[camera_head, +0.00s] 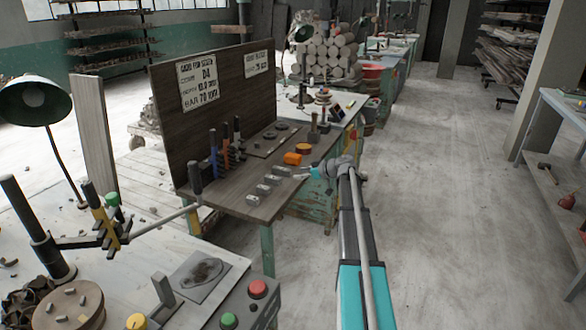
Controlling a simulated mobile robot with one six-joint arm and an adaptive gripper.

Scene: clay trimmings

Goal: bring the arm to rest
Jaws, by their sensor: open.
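My arm (352,225) reaches up from the bottom of the head view, out over the right side of a dark wooden worktable (235,200). At its end my gripper (298,175) points left, over or close to the table's right edge. It is small in the picture; its jaws are open, and I see nothing held in them. Just left of it a slanting row of several small grey blocks (263,189) lies on the table. I cannot tell whether the gripper touches the nearest block.
An orange object (292,159) lies behind the gripper. Upright tools (225,150) stand before a dark backboard (175,120) with paper signs. A bench with red (257,288) and green (229,321) buttons is at front left. The concrete floor (450,200) to the right is open.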

